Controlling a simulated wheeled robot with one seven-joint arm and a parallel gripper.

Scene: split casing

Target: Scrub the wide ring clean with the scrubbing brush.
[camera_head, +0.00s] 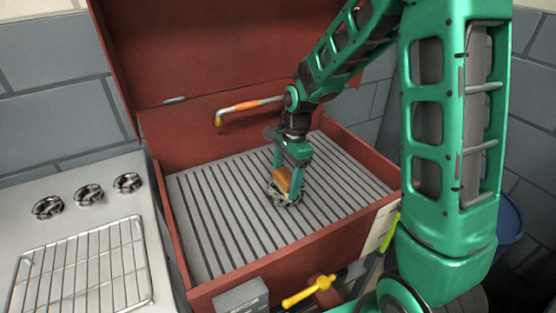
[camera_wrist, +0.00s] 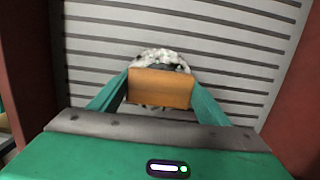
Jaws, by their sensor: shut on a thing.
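My gripper (camera_head: 288,172) is shut on an orange-brown block, the scrubbing brush (camera_head: 282,180); its block also fills the space between my fingers in the wrist view (camera_wrist: 160,88). Directly under the brush, a round, mottled dark-and-white thing, seemingly the wide ring (camera_head: 285,196), lies on the slatted grey floor of the red casing. In the wrist view its speckled far edge (camera_wrist: 160,56) shows beyond the brush. The brush hides most of the ring's middle and near side. I cannot tell whether the bristles touch it.
The red casing (camera_head: 240,274) has raised walls and an open lid (camera_head: 220,50). A yellow handle (camera_head: 308,291) sticks out in front. At left, a grey counter has three dark knob-like rounds (camera_head: 88,195) and a wire rack (camera_head: 85,265).

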